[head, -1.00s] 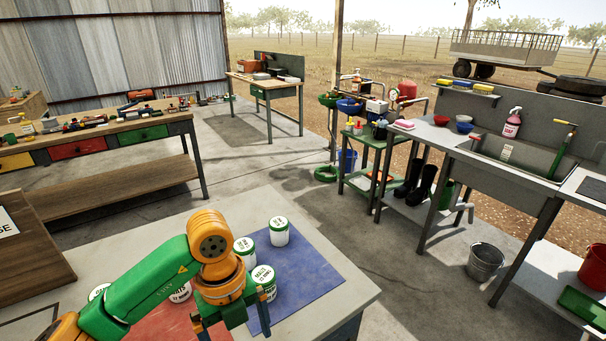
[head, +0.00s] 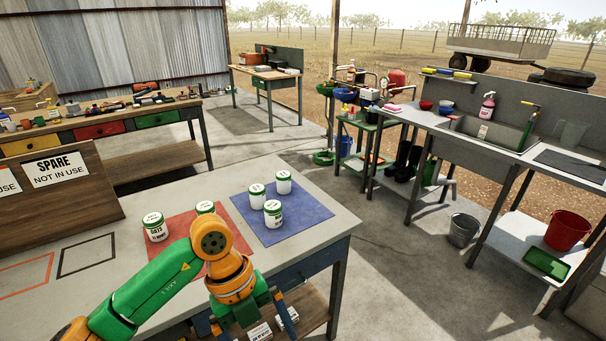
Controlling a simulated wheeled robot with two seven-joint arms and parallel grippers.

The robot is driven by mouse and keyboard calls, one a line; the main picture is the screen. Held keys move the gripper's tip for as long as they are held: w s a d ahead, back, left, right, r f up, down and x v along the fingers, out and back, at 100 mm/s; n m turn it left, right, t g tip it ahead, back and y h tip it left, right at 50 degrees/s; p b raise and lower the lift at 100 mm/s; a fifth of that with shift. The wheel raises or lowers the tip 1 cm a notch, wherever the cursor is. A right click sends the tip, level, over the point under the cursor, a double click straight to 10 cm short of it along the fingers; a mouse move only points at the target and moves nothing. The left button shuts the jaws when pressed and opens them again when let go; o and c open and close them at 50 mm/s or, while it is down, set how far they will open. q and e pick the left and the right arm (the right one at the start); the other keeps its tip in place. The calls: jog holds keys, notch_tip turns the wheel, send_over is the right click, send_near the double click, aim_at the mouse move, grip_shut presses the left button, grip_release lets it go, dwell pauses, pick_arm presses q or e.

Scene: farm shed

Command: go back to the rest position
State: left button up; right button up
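My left gripper (head: 246,322) is at the bottom of the head view, in front of the table's near edge. Its blue fingers stand apart, and I see nothing held between them. My green and orange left arm reaches in from the lower left and covers part of the red mat (head: 183,222). My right gripper is not in view.
Three white jars with green lids, one nearest (head: 273,215), stand on the blue mat (head: 310,213). Two more, one at left (head: 156,230), stand on the red mat. A "SPARE NOT IN USE" board (head: 62,172) stands at the left.

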pick_arm(q)
jog(key=w+d+r+n+t+h, duration=0.15)
jog(key=w+d+n+h, duration=0.25)
jog(key=d+h, duration=0.9)
jog(key=w+a+f+n+t+h, duration=0.1)
jog(key=w+a+f+n+t, duration=0.2)
jog(key=w+n+t, duration=0.25)
jog(key=w+a+f+n+t+y, duration=0.3)
jog(key=a+f+n+t+y, duration=0.2)
jog(key=a+f+n+t, duration=0.45)
jog(key=s+a+f+n+g+y, duration=0.1)
jog(key=s+a+f+n+y, duration=0.1)
jog(key=f+y, duration=0.35)
jog(key=s+a+f+n+g+y, duration=0.1)
jog(key=s+a+f+n+y, duration=0.15)
jog(key=f, duration=0.55)
jog(key=s+a+f+n+g+y, duration=0.2)
jog(key=s+a+f+g, duration=0.25)
jog(key=s+f, duration=0.6)
jog(key=s+a+f+n+g+y, duration=0.1)
jog(key=s+a+f+g, duration=0.1)
jog(key=s, duration=0.9)
jog(key=s+a+f+n+g+y, duration=0.1)
jog(key=s+f+g, duration=0.3)
jog(key=s, duration=0.7)
jog(key=shift+s+a+f+g, duration=0.25)
jog(key=shift+a+f+g, duration=0.05)
jog(key=shift+a, duration=0.25)
